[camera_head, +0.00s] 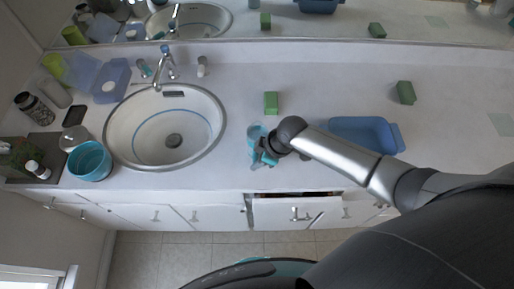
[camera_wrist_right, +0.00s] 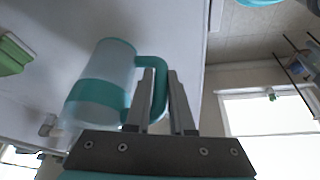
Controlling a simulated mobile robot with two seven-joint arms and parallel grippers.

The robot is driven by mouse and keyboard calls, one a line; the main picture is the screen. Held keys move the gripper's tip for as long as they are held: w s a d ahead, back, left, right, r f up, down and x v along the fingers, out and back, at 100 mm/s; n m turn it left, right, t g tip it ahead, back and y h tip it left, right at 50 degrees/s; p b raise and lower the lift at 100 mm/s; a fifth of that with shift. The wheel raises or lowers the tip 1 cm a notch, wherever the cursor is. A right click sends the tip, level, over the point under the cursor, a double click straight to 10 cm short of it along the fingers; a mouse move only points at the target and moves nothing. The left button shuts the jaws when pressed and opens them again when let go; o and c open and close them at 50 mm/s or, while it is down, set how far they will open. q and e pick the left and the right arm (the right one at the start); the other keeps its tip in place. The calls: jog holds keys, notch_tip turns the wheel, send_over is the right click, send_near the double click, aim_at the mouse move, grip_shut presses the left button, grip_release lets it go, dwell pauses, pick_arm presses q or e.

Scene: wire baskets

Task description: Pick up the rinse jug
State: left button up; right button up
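The rinse jug (camera_wrist_right: 103,85) is a translucent cup with a teal rim, a teal band and a teal handle. In the head view the rinse jug (camera_head: 256,131) is near the counter's front edge, right of the sink, partly hidden by my right gripper (camera_head: 262,160). In the right wrist view the two fingers of my right gripper (camera_wrist_right: 160,74) stand close together on either side of the handle and look shut on it. I cannot tell whether the jug's base touches the counter. My left gripper is not in view.
The sink (camera_head: 200,140) with its faucet (camera_head: 166,62) lies left of the jug. A teal bowl (camera_head: 90,161) stands left of the sink. A green block (camera_head: 271,103) is behind the jug; a blue tub (camera_head: 397,133) is right, partly behind my forearm. A drawer (camera_head: 295,212) below looks slightly open.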

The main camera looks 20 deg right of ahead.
grip_shut()
dwell(0.8)
jog(key=shift+r, duration=0.1)
dwell(0.4)
jog(key=shift+r, duration=0.5)
notch_tip(320, 180, up, 19)
jog(key=p, duration=0.3)
jog(key=shift+o, duration=0.4)
grip_release()
grip_shut()
